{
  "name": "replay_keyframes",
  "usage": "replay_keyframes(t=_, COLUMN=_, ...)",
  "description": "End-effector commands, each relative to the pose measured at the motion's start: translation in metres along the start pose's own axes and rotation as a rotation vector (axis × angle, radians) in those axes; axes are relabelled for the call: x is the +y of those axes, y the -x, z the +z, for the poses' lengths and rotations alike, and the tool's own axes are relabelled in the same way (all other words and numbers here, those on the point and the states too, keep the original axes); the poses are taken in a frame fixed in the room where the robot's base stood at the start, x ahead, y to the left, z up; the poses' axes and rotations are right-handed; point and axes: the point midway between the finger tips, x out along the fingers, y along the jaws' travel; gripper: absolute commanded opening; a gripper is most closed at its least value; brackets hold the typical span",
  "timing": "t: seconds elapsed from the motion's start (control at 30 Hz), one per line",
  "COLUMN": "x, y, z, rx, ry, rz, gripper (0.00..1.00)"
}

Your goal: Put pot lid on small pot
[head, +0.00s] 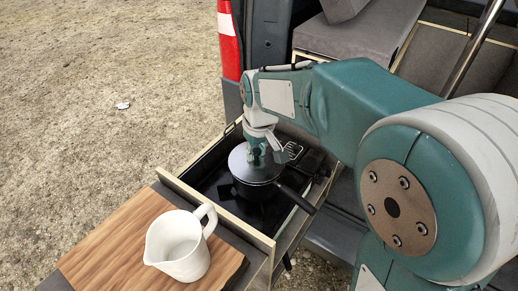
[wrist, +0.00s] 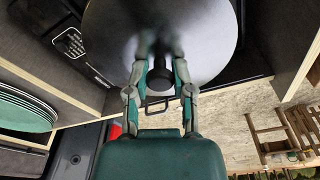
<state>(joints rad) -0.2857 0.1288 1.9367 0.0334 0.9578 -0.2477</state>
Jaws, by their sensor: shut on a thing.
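The pot lid (wrist: 112,50) is a round dark grey disc with a black knob (wrist: 159,82), and it fills the top of the wrist view. My gripper (wrist: 160,62) is shut on the knob, with a finger on each side. In the head view the lid (head: 243,165) lies over the small dark pot (head: 258,191), roughly level. The pot sits on the black stove in the pull-out drawer, its handle (head: 297,199) pointing to the lower right. I cannot tell whether the lid rests fully on the pot rim. My gripper (head: 262,156) is above the lid's right part.
A white pitcher (head: 183,247) stands on a wooden board (head: 118,249) in front of the drawer. The drawer's wooden walls (head: 215,211) rise close around the stove. Plates (wrist: 25,110) and a wooden stool (wrist: 270,135) show in the wrist view.

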Motion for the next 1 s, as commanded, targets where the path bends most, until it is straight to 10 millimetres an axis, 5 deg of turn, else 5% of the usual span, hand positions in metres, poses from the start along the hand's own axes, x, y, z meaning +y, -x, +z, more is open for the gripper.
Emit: replay_keyframes(t=1.0, x=0.0094, y=0.0031, z=0.0064, rx=0.002, ry=-0.001, rz=-0.003, gripper=0.0)
